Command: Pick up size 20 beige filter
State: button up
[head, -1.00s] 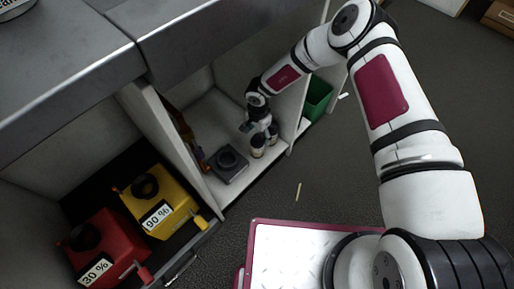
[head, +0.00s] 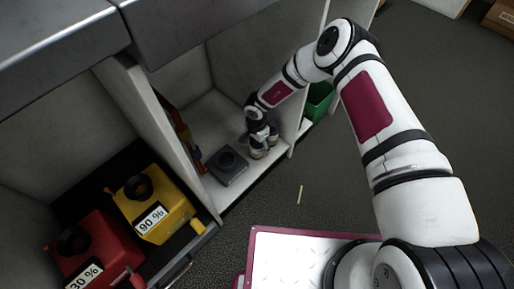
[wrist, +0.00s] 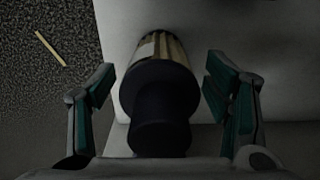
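A cylinder with a dark stepped top and a beige, ribbed-looking side (wrist: 174,47) stands between the fingers of my gripper (wrist: 160,82) in the wrist view. The fingers are open, one on each side, with gaps between them and the cylinder. No size marking can be read. In the head view my gripper (head: 262,138) is low over the cabinet's lower shelf, at small cylinders with pale bases (head: 257,154). The gripper hides their upper parts, and I cannot tell which one is between the fingers.
A dark square device (head: 228,166) stands left of the gripper on the shelf (head: 222,120). A green bin (head: 318,100) is to the right. A thin stick (head: 299,194) lies on the floor.

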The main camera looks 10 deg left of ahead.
jog(key=c, duration=1.2)
jog(key=shift+c, duration=0.2)
